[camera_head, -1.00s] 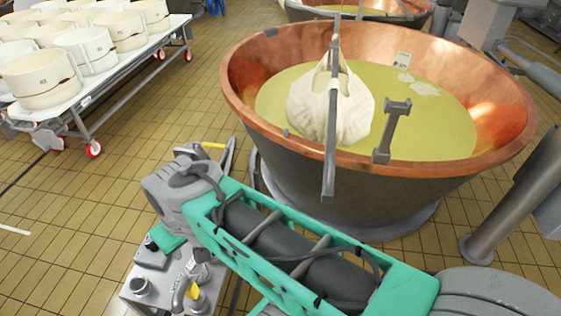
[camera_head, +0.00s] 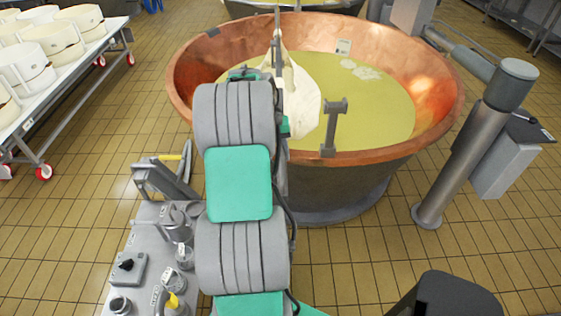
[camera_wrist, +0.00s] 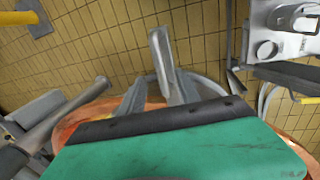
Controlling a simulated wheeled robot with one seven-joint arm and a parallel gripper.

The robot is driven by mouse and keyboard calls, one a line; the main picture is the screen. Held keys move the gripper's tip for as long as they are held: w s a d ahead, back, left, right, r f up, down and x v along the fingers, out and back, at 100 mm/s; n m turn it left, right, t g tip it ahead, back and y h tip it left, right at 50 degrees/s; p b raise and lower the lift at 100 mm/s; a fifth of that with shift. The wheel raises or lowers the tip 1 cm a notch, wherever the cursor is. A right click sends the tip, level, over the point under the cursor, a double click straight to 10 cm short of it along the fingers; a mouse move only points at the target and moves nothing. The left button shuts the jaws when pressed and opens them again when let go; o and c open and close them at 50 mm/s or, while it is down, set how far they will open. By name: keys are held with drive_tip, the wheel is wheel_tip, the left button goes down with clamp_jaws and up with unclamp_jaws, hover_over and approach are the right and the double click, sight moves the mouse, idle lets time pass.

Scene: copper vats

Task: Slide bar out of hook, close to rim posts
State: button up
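The long grey bar (camera_head: 278,50) runs over the copper vat (camera_head: 190,60), with the white cloth bundle (camera_head: 304,98) hanging at it. My arm hides the bar's near part in the head view. One grey rim post (camera_head: 333,127) stands on the near rim, right of the bar. In the wrist view the bar's near end (camera_wrist: 160,58) sticks up between the two fingers of my gripper (camera_wrist: 157,93). The fingers are apart, with a gap at the left; contact with the bar cannot be told. The gripper is hidden in the head view. I cannot make out the hook.
A grey column (camera_head: 468,150) with a box stands right of the vat. A trolley (camera_head: 50,105) with white round moulds is at the left. Tiled floor between trolley and vat is free. Yellowish liquid (camera_head: 385,115) fills the vat.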

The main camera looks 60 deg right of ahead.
sight(282, 167)
drive_tip(key=f, duration=0.3)
drive_tip(key=f+p, duration=0.1)
drive_tip(key=f, duration=0.1)
drive_tip(key=shift+s+d+f, duration=0.1)
drive_tip(key=shift+s+d, duration=0.15)
drive_tip(key=shift+s, duration=0.15)
drive_tip(key=shift+c, duration=0.2)
clamp_jaws()
idle(0.8)
